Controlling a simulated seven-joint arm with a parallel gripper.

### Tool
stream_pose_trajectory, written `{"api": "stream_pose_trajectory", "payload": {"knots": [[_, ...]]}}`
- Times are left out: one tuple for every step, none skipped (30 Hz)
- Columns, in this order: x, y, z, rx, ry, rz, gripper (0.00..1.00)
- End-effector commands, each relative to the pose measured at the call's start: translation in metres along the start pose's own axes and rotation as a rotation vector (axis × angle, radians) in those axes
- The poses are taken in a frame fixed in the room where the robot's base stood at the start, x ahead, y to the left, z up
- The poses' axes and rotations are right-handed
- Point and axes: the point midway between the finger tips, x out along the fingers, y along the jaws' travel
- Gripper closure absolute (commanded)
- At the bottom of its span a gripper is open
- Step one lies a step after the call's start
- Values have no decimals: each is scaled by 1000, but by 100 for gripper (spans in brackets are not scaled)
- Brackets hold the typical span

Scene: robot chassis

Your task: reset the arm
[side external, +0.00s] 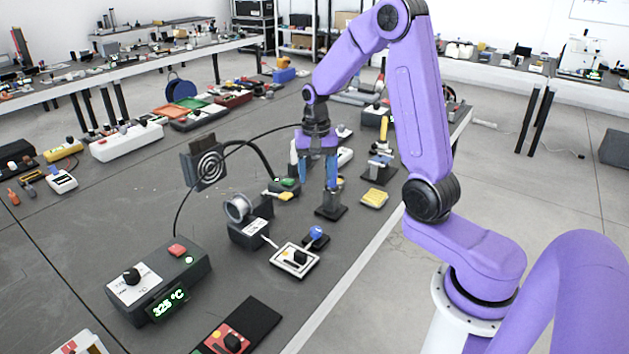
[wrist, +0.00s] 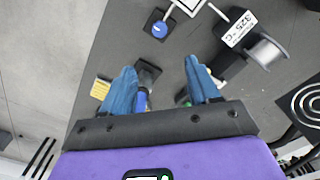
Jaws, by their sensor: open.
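My purple arm reaches over the dark workbench (side external: 75,225) from the right. My gripper (side external: 318,180) points down and has two blue fingers. A small stand with a black square base (side external: 331,212) is just below one finger in the side view. In the wrist view this base (wrist: 150,72) shows beside the left finger. I cannot tell whether the finger touches the stand.
Near the gripper are a solder spool (side external: 238,208), a fan with a ringed grille (side external: 208,165), a yellow sponge (side external: 374,198) and a white-framed switch plate (side external: 294,261). A control box reading 325 °C (side external: 160,285) stands in front.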

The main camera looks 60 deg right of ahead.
Motion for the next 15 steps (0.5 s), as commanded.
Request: {"api": "stream_pose_trajectory", "payload": {"knots": [[-1, -2, 2, -14, 0, 0, 40], [-2, -4, 4, -28, 1, 0, 40], [-3, -7, 8, -52, 2, -1, 40], [-4, -10, 12, -77, 3, -2, 40], [-6, -13, 16, -105, 4, -2, 40], [-8, -17, 22, -146, 4, -3, 40], [-10, -20, 28, -181, 5, -3, 40], [-11, -24, 34, -219, 5, -4, 40], [-14, -28, 43, -269, 6, -4, 40], [-15, -30, 50, -306, 6, -4, 40], [-17, -33, 56, -344, 6, -4, 40], [-19, -36, 65, -393, 7, -5, 40], [-21, -37, 72, -430, 7, -5, 40], [-22, -39, 78, -468, 7, -6, 40], [-24, -40, 88, -517, 8, -7, 40]]}}
